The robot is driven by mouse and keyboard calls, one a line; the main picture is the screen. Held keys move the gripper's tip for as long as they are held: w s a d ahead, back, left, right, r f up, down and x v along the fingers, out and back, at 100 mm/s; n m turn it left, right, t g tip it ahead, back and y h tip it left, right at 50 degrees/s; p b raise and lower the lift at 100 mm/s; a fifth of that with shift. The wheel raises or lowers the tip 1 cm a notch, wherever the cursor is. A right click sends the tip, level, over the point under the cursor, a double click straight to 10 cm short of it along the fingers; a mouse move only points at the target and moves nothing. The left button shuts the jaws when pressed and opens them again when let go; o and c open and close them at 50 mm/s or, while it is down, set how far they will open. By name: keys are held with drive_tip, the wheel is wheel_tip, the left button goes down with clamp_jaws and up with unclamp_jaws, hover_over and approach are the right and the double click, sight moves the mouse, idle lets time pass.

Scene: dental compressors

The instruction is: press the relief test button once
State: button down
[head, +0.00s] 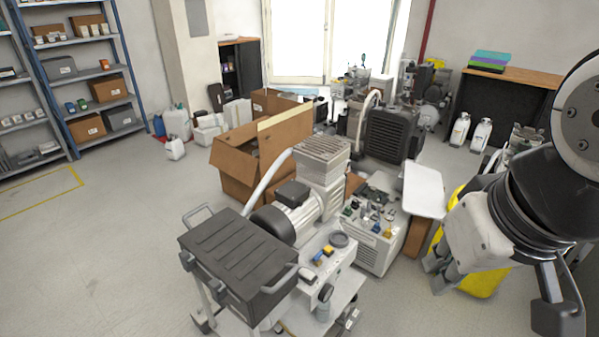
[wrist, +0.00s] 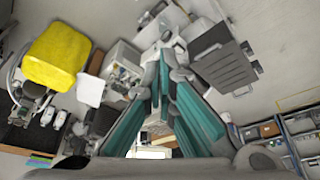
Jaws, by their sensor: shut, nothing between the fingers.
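A compressor on a wheeled cart stands at the centre front of the head view, with a grey ribbed motor (head: 290,207) behind a dark ribbed box (head: 240,262). A light panel (head: 335,265) beside the box carries small yellow and blue fittings and a round dark part. I cannot tell which part is the relief test button; it is too small to make out. My gripper (head: 437,274) hangs at the right, apart from the cart. Its teal-padded fingers (wrist: 165,62) are shut and empty in the wrist view.
A white unit with colored fittings (head: 378,245) and a white board (head: 424,190) stand between the cart and my gripper. A yellow object (head: 484,280) is close behind my gripper. Open cardboard boxes (head: 250,160) stand behind the cart. Floor at the left (head: 110,240) is clear.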

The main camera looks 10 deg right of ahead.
drive_tip(key=w+d+f+n+t+h+b, duration=0.1)
drive_tip(key=w+d+f+b, duration=0.15)
drive_tip(key=w, duration=0.65)
drive_tip(key=w+d+f+n+t+h+b, duration=0.1)
drive_tip(key=w+d+f+h+b, duration=0.2)
drive_tip(key=w, duration=0.6)
drive_tip(key=n+t+y+b, duration=0.2)
drive_tip(key=n+y+b, duration=0.8)
drive_tip(key=b, duration=0.9)
hover_over(327, 250)
wheel_tip(327, 250, down, 37)
drive_tip(key=n+h, duration=0.2)
drive_tip(key=shift+w, duration=0.1)
drive_tip(key=shift+f, duration=0.25)
wheel_tip(327, 250, down, 5)
drive_tip(key=b, duration=0.5)
drive_tip(key=shift+b, duration=0.35)
drive_tip(key=shift+f+b, duration=1.6)
drive_tip(key=shift+f, duration=0.15)
drive_tip(key=shift+f, duration=0.1)
